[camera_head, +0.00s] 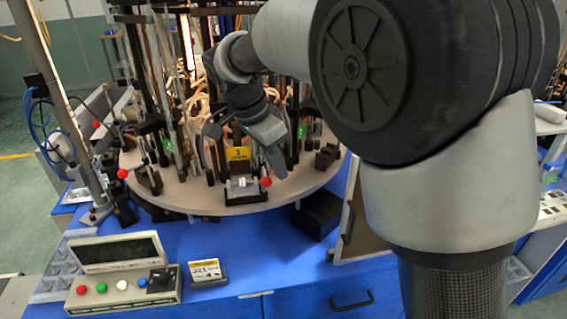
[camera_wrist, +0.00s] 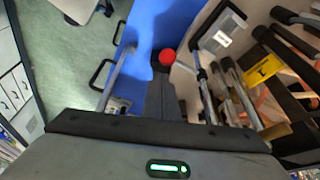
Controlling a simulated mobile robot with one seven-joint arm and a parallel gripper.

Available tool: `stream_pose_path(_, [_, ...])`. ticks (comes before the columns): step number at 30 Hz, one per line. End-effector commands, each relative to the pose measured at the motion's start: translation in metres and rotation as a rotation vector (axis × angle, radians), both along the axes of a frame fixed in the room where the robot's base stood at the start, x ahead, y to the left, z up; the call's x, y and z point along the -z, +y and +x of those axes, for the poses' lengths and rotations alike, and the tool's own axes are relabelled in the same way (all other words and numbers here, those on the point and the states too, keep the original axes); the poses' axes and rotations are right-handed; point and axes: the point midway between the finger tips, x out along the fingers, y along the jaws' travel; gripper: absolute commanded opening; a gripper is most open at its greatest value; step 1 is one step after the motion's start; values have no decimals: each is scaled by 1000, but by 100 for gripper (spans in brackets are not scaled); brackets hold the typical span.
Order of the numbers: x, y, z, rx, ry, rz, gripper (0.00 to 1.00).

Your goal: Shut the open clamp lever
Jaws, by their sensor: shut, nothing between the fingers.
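A clamp lever with a red ball knob (camera_head: 266,182) is at the front rim of the round table, beside the clamp block (camera_head: 243,183). The same red knob (camera_wrist: 167,57) shows in the wrist view just beyond my fingertips. My gripper (camera_head: 281,170) points down to the right of the knob; its dark fingers (camera_wrist: 161,82) are together and hold nothing. I cannot tell whether they touch the knob. Another red knob (camera_head: 122,173) is at the table's left rim. The lever's arm is mostly hidden.
The round table (camera_head: 190,197) carries several rods, tubes and clamps close around my gripper. A yellow number sign (camera_head: 238,154) stands behind the clamp block. A button box (camera_head: 123,282) and a small sign (camera_head: 207,272) are on the blue bench (camera_head: 250,247) in front, with bare bench nearby.

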Motion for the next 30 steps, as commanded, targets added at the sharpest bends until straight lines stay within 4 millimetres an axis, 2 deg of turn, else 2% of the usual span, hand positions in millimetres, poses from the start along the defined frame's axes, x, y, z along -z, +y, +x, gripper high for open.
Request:
stream_pose_path(5, [0, 6, -4, 102, 0, 0, 0])
stream_pose_path(30, [0, 13, -9, 94, 0, 1, 0])
